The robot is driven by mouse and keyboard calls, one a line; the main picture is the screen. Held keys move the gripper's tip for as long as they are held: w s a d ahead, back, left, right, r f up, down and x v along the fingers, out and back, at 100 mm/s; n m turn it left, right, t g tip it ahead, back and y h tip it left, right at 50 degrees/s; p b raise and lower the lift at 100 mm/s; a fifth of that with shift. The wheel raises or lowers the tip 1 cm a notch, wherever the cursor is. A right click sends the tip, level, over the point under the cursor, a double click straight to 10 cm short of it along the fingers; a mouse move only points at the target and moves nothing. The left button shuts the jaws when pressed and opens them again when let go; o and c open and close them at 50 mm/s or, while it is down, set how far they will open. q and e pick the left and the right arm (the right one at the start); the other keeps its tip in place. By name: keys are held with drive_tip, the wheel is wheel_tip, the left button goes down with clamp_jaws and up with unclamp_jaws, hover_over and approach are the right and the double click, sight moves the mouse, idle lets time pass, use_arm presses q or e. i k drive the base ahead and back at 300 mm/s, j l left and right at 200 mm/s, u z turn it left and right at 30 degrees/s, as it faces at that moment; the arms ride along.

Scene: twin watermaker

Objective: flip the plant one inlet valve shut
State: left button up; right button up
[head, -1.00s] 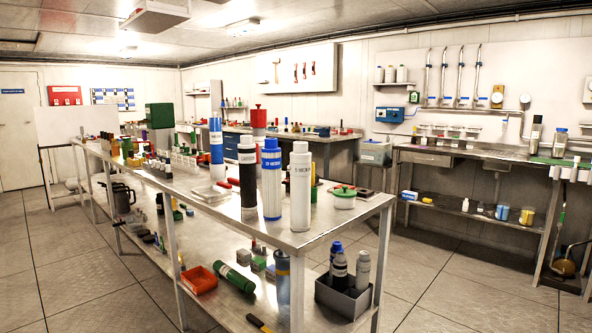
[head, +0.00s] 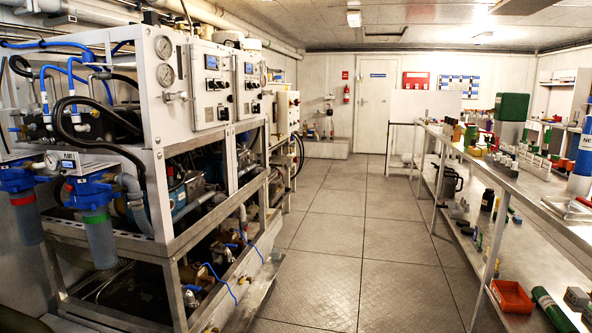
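A watermaker rack stands on the left, and a label (head: 70,160) on it appears to read plant 1. Below the label hang two blue-headed filter housings, a left one (head: 27,215) with a red band and a right one (head: 98,235) with a green band. Grey elbow piping (head: 132,188) runs beside the right housing. I cannot tell which part is the inlet valve, or how its handle is set. A small valve-like fitting (head: 176,96) sits below two round gauges (head: 164,75). Neither of my grippers is in view.
A clear tiled aisle (head: 340,240) runs to a white door (head: 376,112). A long steel bench (head: 560,215) with bottles and boxes lines the right side, with a red tray (head: 511,297) on its lower shelf. Blue hoses (head: 222,285) loop at the rack's base.

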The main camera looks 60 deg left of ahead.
sight(96, 184)
drive_tip(key=u, duration=3.05)
drive_tip(key=i+l+u, duration=0.2)
drive_tip(key=u, duration=0.25)
drive_tip(key=i+l+u, duration=0.1)
drive_tip(key=l+u, duration=0.3)
drive_tip(key=i+l+u, duration=0.1)
drive_tip(key=l+u, duration=0.15)
drive_tip(key=u, duration=0.2)
